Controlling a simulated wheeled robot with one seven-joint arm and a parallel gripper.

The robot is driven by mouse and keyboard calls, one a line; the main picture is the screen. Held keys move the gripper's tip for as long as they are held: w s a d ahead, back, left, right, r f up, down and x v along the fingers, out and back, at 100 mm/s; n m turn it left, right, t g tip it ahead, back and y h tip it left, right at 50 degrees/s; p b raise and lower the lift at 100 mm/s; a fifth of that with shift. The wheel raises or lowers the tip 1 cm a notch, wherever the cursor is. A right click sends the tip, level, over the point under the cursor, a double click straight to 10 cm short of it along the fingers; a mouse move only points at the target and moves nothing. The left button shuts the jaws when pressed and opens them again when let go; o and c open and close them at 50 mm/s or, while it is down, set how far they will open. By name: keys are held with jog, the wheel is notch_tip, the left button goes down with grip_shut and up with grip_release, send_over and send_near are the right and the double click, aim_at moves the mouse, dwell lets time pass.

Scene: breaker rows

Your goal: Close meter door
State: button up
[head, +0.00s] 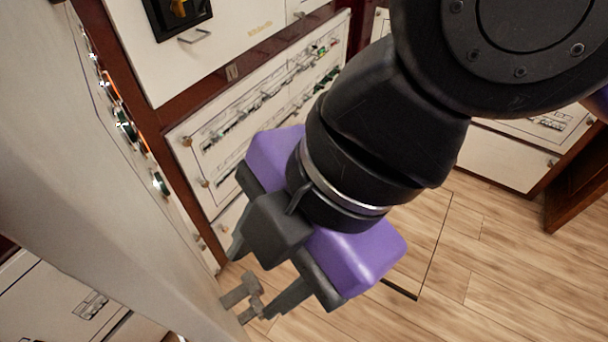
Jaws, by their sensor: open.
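A tall pale panel (75,190), which looks like the meter door, stands out at an angle on the left. A small grey metal handle (240,290) sticks out from its lower right side. My gripper (252,285), dark with purple sides, reaches down to this handle. Its fingers are open, one on the upper left and one on the lower right of the handle. I cannot tell whether they touch it. The handle's far end is partly hidden, and the door's hinge is not clear.
A panel with lit indicators (128,125) shows behind the pale panel. White cabinet fronts with breaker rows (265,110) stand behind my arm. A brown wooden cabinet side (580,190) is at the right. The wood floor (480,260) at the lower right is clear.

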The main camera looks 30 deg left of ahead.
jog(key=v, duration=0.6)
